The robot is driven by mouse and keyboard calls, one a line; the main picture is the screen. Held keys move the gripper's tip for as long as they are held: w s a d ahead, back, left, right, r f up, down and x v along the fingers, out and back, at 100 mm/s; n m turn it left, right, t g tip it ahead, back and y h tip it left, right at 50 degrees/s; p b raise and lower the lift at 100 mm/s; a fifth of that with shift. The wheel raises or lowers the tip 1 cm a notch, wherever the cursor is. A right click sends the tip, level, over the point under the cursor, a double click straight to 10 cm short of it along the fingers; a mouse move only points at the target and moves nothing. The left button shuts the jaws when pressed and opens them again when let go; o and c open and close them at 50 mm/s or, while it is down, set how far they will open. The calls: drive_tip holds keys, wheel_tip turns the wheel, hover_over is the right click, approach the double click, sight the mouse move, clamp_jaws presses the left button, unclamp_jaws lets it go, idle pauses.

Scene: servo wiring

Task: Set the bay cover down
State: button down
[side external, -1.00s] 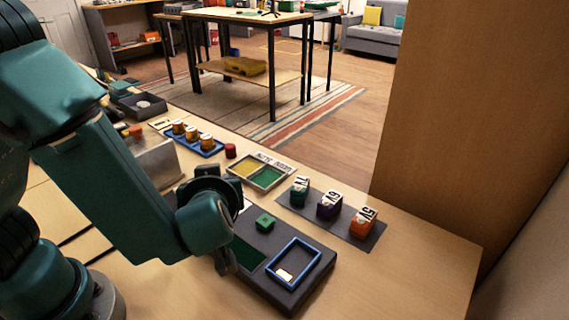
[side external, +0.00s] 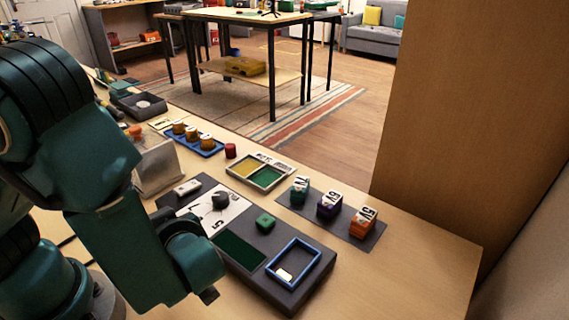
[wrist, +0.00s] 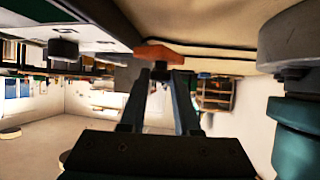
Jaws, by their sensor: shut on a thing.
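My gripper (wrist: 160,75) is shut on a small dark knob under a flat orange-red piece (wrist: 168,52), which I take to be the bay cover. The piece shows nearly edge-on in the wrist view. In the side view the gripper end (side external: 208,294) is low at the front left, beside the dark board (side external: 300,298), and mostly hidden by my arm; the held piece cannot be made out there. The board has a dark green rectangular area (side external: 240,251), a blue frame (side external: 318,262) with a small pale piece inside, and a green block (side external: 265,222).
A black knob (side external: 220,201) stands on the board's white panel. Behind are a yellow-green tray (side external: 268,178), several labelled blocks on a dark mat (side external: 293,210), and a blue rack (side external: 208,152). A tall brown panel (side external: 450,120) rises at right. The table's front right is clear.

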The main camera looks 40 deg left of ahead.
drive_tip(key=shift+f, duration=1.65)
drive_tip(key=c, duration=0.6)
unclamp_jaws()
drive_tip(key=shift+f, duration=0.1)
